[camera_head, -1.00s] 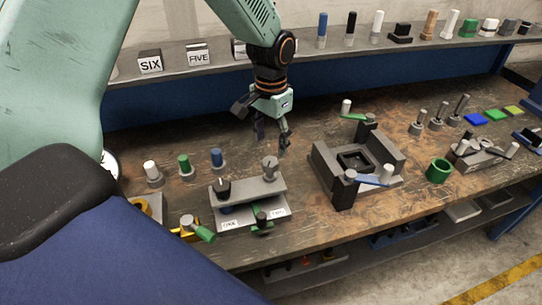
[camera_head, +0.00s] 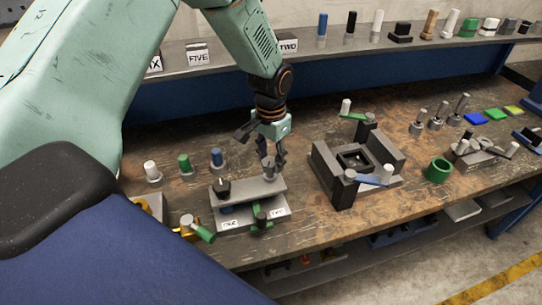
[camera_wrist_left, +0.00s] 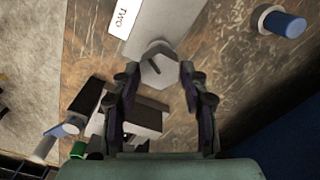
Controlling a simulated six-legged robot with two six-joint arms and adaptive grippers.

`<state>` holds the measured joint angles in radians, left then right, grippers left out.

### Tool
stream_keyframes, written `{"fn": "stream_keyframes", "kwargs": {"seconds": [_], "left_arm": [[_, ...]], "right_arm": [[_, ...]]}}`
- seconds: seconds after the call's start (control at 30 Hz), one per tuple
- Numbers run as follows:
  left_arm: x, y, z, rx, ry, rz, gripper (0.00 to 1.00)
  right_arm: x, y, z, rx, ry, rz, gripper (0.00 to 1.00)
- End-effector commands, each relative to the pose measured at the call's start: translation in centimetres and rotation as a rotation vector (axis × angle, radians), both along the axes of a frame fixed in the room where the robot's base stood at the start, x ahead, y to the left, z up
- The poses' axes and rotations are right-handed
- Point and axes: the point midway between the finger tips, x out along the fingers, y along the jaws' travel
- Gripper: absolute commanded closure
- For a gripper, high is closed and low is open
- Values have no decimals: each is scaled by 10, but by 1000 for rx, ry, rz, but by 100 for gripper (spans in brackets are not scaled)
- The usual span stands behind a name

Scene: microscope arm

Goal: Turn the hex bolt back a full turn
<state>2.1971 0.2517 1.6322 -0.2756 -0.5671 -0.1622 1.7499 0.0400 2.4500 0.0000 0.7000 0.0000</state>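The grey hex bolt (camera_head: 268,170) stands upright at the right end of a grey metal block (camera_head: 250,191) with white labels on its front. In the left wrist view the hex bolt (camera_wrist_left: 158,70) shows a six-sided head with a dark line on its top. My left gripper (camera_head: 275,162) points down right at the bolt. In the left wrist view my left gripper (camera_wrist_left: 160,68) has its fingers apart, one on each side of the bolt head, with gaps visible. The block's label (camera_wrist_left: 124,17) reads TWO in that view. My right gripper is in neither view.
A black knob (camera_head: 222,190) stands at the block's left end, and a green-handled clamp (camera_head: 262,218) is at its front. Capped pegs (camera_head: 184,165) stand behind left. A dark square fixture (camera_head: 356,165) with clamps stands to the right. Bare table lies between.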

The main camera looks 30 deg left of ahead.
Motion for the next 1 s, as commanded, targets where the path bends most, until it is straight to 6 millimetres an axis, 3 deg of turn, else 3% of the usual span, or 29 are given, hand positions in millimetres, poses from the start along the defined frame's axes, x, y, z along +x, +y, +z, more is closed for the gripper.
{"fn": "stream_keyframes", "kwargs": {"seconds": [0.4, 0.67, 1.0], "left_arm": [[0, 0, 0, 0, 0, 0, 94], [0, 0, 1, 0, 1, 33, 94], [0, 1, 3, 1, 2, 241, 94]], "right_arm": [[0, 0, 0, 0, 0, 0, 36], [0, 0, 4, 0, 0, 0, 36], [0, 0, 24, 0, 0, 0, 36]]}}
